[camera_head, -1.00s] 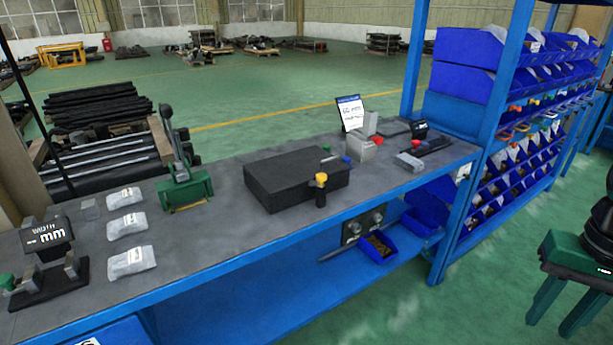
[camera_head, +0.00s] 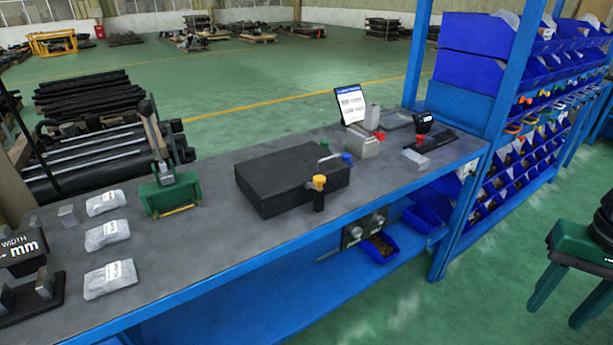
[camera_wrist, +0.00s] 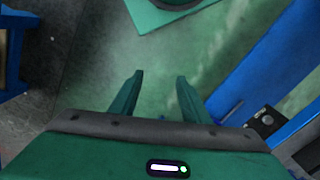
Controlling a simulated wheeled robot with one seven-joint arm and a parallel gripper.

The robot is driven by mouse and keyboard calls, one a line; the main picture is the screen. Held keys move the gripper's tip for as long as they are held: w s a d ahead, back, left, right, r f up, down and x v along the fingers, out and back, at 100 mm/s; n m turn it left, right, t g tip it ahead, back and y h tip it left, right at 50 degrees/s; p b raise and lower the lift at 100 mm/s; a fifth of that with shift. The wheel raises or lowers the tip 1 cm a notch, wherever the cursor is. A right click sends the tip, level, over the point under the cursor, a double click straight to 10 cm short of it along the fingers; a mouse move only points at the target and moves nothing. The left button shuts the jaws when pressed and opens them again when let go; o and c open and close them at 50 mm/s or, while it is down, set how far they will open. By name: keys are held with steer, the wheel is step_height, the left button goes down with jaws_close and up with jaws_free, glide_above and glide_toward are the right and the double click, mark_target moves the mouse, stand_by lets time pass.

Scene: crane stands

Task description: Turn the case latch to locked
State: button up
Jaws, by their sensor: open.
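The black case (camera_head: 275,192) lies closed on the grey bench. Its latch, a yellow knob on a black post (camera_head: 319,184), stands at the case's front right corner. I cannot tell from the picture which position the latch is in. My gripper (camera_head: 555,314) is at the right edge of the head view, out over the floor, well apart from the case. It is green with two fingers pointing down, spread and empty. In the wrist view my gripper (camera_wrist: 159,78) is open over green floor, and the case and latch do not show there.
A green press (camera_head: 172,193) and grey packets (camera_head: 107,236) stand left of the case. A sign (camera_head: 351,105) and small blocks stand behind and right of it. A blue post and bin rack (camera_head: 470,80) rise at the bench's right end. The floor before the bench is free.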

steer(key=m+t+y, duration=0.6)
steer(key=m+y, duration=0.9)
steer(key=y, duration=0.2)
glide_toward(314, 177)
steer(key=x, duration=1.2)
steer(key=shift+w+a+f, duration=0.25)
steer(key=shift+w+a, duration=0.05)
steer(key=shift+w, duration=0.05)
steer(key=c, duration=1)
